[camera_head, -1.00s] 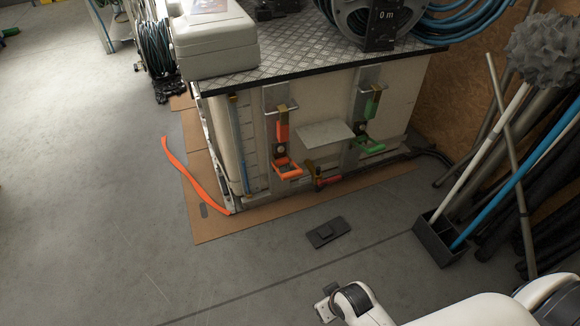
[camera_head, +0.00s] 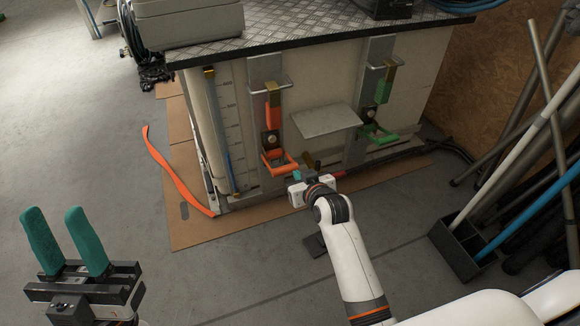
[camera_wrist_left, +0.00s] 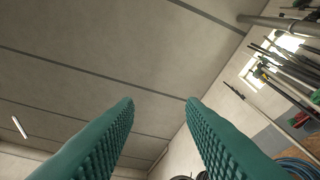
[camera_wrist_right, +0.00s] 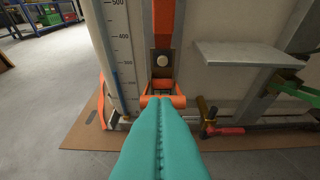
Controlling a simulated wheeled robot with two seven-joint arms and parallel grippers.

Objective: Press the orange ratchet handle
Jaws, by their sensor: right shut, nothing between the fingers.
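The orange ratchet handle (camera_head: 280,164) sticks out low on the left metal bracket of the white tank's front; it also shows in the right wrist view (camera_wrist_right: 176,100), partly hidden behind my fingers. My right gripper (camera_head: 298,176) is shut and empty, pointing at the tank just in front of and slightly right of the handle in the head view. Its teal fingers (camera_wrist_right: 160,130) are pressed together; whether they touch the handle I cannot tell. My left gripper (camera_head: 68,240) is open and empty, pointing up at the lower left; its spread fingers also show in the left wrist view (camera_wrist_left: 160,125).
A green ratchet handle (camera_head: 378,134) is on the right bracket. A small shelf plate (camera_head: 325,121) juts out between the brackets. A red-handled valve (camera_wrist_right: 222,130) sits low, right of the orange handle. An orange strap (camera_head: 175,175) lies on the cardboard. A bin with poles (camera_head: 462,250) stands right.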

